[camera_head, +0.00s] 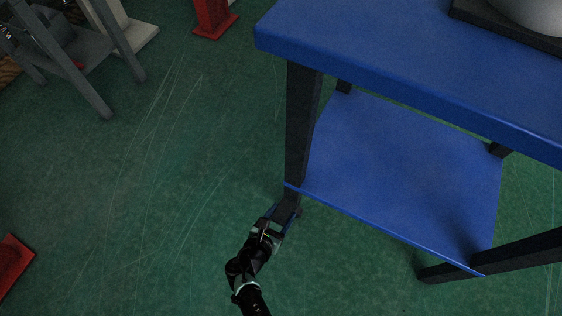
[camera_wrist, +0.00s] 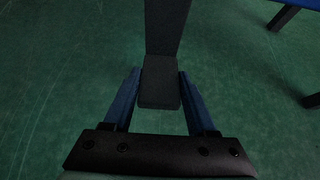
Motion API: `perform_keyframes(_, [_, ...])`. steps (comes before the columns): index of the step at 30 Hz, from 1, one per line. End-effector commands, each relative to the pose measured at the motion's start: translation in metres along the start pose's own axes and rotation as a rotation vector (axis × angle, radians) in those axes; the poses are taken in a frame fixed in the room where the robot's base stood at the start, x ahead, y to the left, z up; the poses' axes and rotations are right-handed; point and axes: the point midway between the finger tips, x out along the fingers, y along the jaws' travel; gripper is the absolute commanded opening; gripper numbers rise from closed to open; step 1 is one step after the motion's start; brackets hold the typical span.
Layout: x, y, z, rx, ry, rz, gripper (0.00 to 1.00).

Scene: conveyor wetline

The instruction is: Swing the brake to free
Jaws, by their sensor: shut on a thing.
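My gripper (camera_head: 286,212) is low by the foot of the near left leg (camera_head: 299,130) of a blue workbench. In the wrist view its two blue fingers (camera_wrist: 160,76) lie either side of a dark grey block (camera_wrist: 160,88), shut on it. The block meets a dark upright part (camera_wrist: 167,25) at a crease. I cannot tell whether the block is the brake or the leg's lower end. No brake marking or free position is readable in either view.
The blue top (camera_head: 390,60) overhangs a lower blue shelf (camera_head: 405,175) to the right of my gripper. A grey frame (camera_head: 75,60) and a red post (camera_head: 212,15) stand at the back left. A red piece (camera_head: 12,262) lies at lower left. Green floor between is clear.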

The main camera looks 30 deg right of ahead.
Motion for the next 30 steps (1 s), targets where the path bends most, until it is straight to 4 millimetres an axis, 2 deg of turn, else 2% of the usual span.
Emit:
perform_keyframes(1, [-0.0047,-0.0002,0.0077,0.001,0.025,-0.001,0.0])
perform_keyframes(12, [-0.003,-0.0006,0.0088,-0.001,0.147,-0.001,0.0])
perform_keyframes(28, [-0.0018,-0.0002,0.0076,-0.002,0.164,0.0,0.0])
perform_keyframes(29, [-0.0018,-0.0002,0.0076,-0.002,0.164,0.0,0.63])
perform_keyframes(30, [-0.0018,-0.0002,0.0077,-0.002,0.164,0.0,0.7])
